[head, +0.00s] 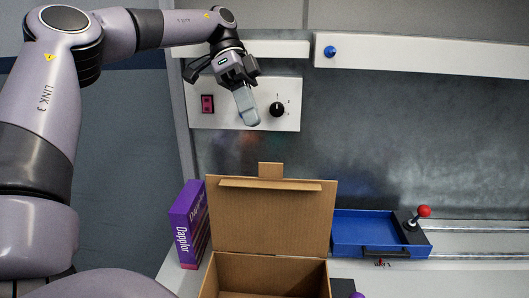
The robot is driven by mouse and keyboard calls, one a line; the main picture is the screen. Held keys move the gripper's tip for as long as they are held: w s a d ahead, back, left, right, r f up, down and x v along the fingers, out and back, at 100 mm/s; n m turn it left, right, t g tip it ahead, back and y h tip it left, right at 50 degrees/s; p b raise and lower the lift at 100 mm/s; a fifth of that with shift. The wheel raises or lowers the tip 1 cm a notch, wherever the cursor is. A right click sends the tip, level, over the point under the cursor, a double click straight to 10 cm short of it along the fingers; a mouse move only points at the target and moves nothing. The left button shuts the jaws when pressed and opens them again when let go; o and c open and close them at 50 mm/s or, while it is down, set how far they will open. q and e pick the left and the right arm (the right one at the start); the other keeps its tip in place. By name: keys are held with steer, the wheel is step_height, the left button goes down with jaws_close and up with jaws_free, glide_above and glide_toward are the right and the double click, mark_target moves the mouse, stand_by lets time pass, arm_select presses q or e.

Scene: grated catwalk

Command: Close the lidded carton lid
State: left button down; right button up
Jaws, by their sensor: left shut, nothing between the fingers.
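The brown lidded carton (266,263) stands at the bottom middle of the head view, its lower part cut off by the frame edge. Its lid (270,217) is open and stands up at the back, with a small tab (270,170) at the top. My left gripper (250,118) is shut and empty. It points down above and behind the lid, in front of the white control panel, apart from the carton. My right gripper is not in view.
A purple box (188,226) stands just left of the carton. A blue tray (368,232) with a red-knobbed lever (423,212) sits on rails at the right. The white panel (290,108) has a red switch (207,104) and black dial (277,109).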

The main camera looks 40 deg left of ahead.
mark_target(275, 182)
arm_select(q)
steer(key=shift+x, duration=4.2)
steer(key=shift+s+d, duration=0.1)
steer(key=shift+d, duration=0.05)
